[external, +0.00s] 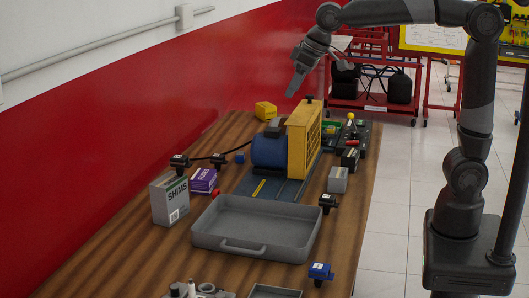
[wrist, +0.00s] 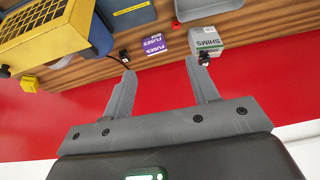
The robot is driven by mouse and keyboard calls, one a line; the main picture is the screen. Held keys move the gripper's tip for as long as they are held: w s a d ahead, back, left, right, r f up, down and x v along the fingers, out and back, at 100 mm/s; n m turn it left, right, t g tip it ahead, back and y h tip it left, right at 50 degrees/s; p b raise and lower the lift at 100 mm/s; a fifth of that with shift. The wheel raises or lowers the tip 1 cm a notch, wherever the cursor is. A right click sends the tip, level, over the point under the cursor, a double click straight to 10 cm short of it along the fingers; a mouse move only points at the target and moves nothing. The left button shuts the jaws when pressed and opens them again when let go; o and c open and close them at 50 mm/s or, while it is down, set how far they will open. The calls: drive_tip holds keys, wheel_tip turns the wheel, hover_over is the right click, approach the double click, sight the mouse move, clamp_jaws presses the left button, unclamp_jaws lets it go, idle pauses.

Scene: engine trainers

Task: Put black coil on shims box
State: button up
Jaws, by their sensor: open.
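The shims box (external: 170,203) is a grey-white carton standing upright at the table's left edge; it also shows in the wrist view (wrist: 206,38). A small black coil-like part (external: 179,161) shows at the box's top rear corner, and in the wrist view (wrist: 204,59) at the box's edge; I cannot tell whether it rests on the box or behind it. Similar black parts are by the purple box (external: 219,161) and right of the tray (external: 327,203). My gripper (external: 292,92) is open and empty, high above the far part of the table. Its fingers (wrist: 160,70) spread apart in the wrist view.
A grey tray (external: 228,241) fills the near middle. A purple fuses box (external: 203,180) stands near the shims box. A blue motor (external: 268,152) and a tall yellow radiator-like block (external: 304,137) stand behind. A thin black cable runs between. The red wall borders the left.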

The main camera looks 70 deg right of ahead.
drive_tip(key=s+d+f, duration=0.1)
drive_tip(key=s+f, duration=0.2)
drive_tip(key=s, duration=0.5)
drive_tip(key=s+d+f, duration=0.2)
drive_tip(key=s+f, duration=0.1)
drive_tip(key=s, duration=0.5)
drive_tip(key=s+d+f, duration=0.2)
drive_tip(key=s+f, duration=0.1)
drive_tip(key=s, duration=0.5)
drive_tip(key=shift+s+f+t, duration=0.3)
drive_tip(key=shift+s, duration=0.05)
